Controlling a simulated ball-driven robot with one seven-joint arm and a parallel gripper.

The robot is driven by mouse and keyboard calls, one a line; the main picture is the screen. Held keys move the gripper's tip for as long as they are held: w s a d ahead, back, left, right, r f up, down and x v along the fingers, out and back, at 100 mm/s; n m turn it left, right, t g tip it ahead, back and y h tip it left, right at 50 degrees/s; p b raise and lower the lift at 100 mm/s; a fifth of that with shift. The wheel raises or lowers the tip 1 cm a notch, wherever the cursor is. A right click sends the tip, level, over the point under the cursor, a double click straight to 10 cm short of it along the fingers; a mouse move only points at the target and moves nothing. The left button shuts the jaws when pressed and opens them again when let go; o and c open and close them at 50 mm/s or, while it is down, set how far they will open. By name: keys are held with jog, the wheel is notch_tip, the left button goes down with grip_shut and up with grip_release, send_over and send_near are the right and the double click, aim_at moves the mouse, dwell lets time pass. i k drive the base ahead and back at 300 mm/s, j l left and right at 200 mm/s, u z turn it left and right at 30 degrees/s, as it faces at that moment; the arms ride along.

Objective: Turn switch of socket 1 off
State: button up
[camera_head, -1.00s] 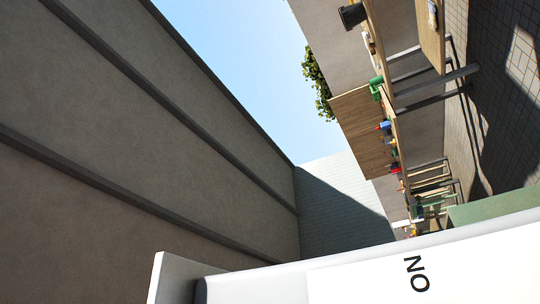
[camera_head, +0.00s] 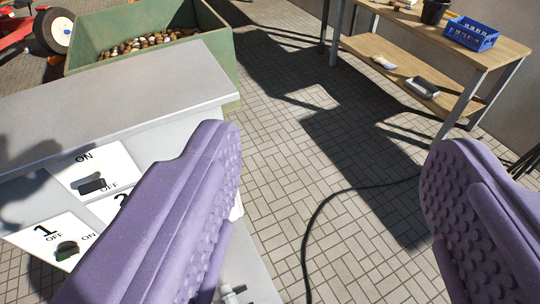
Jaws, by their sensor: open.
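The socket 1 panel (camera_head: 32,236) is a white plate marked "1", with OFF and ON labels, on the grey box at lower left. Its dark switch (camera_head: 67,250) sits between the two labels; which way it is set I cannot tell. A second plate with a dark switch (camera_head: 92,185) and ON/OFF labels lies above it. Part of a plate marked "2" shows beside it, mostly hidden by my left finger. My gripper (camera_head: 330,185) has two purple, bumpy fingers spread wide with nothing between them. The left finger overlaps the box in view; contact cannot be told.
A green crate (camera_head: 150,72) of potatoes stands behind the box. A wooden table (camera_head: 500,50) with a blue basket (camera_head: 470,33) stands at upper right. A black cable (camera_head: 340,192) runs over the clear paved floor.

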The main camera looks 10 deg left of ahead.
aim_at(68, 249)
jog(key=u, duration=1.4)
